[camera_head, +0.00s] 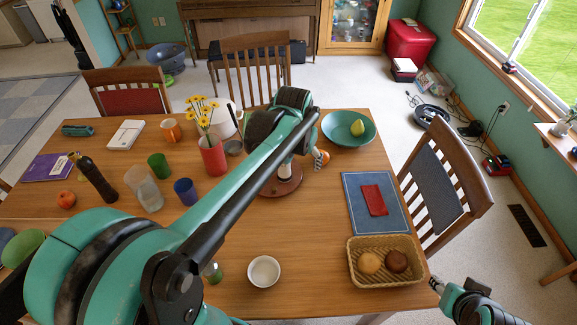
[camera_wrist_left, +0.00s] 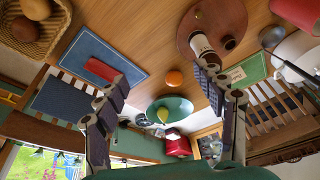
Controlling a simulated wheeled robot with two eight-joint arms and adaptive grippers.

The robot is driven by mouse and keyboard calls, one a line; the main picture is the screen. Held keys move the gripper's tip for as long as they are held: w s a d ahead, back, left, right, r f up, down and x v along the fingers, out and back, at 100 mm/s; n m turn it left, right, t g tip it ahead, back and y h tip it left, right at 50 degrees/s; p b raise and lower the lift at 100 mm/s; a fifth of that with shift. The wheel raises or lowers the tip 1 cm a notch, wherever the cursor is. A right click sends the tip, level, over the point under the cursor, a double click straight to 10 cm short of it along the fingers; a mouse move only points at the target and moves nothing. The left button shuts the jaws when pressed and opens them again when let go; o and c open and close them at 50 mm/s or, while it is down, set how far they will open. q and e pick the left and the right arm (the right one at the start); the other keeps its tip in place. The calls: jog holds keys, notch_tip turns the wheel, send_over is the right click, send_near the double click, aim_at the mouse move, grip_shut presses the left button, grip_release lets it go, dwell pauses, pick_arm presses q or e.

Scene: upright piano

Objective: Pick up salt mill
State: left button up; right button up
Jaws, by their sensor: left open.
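A pale, upright cylinder (camera_wrist_left: 203,46) with a dark end, apparently the salt mill, stands on a round brown board (camera_wrist_left: 186,27) in the left wrist view. A short dark brown piece (camera_wrist_left: 229,43) is beside it. In the head view, the pale mill (camera_head: 285,173) shows partly below my left gripper (camera_head: 304,154), over the board (camera_head: 289,188). My left gripper (camera_wrist_left: 161,76) is open and empty; one finger overlaps the mill's end in the wrist view, contact unclear. My right gripper (camera_head: 439,285) is at the lower right, away from the mill; its jaws are unclear.
An orange (camera_wrist_left: 174,78) lies near the board. A teal bowl (camera_head: 365,140) with a pear is behind right. A red vase (camera_head: 211,157) with flowers and a white teapot (camera_head: 227,120) stand left. A blue mat (camera_head: 358,216) and a basket (camera_head: 354,279) lie right.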

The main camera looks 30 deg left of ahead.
pick_arm(q)
jog(key=w+a+f+g+p, duration=0.1)
jog(key=w+a+f+g, duration=0.1)
jog(key=w+a+f, duration=0.45)
jog(key=g+p, duration=0.1)
jog(key=g, duration=0.1)
send_over(284, 167)
jog(key=w, duration=0.2)
jog(key=shift+n+h, duration=0.3)
jog(key=f, duration=0.4)
jog(key=shift+s+a+f, duration=0.2)
jog(key=shift+s+a, duration=0.05)
jog(key=shift+a, duration=0.05)
jog(key=f, duration=0.2)
jog(key=shift+a+f+b, duration=0.2)
jog(key=shift+f+b, duration=0.1)
jog(key=shift+f, duration=0.1)
jog(key=f, duration=0.2)
jog(key=f+b, duration=0.1)
jog(key=f, duration=0.1)
jog(key=f+b, duration=0.1)
jog(key=shift+w+f, duration=0.4)
jog(key=shift+r, duration=0.1)
jog(key=shift+s, duration=0.1)
jog(key=c, duration=0.4)
grip_shut()
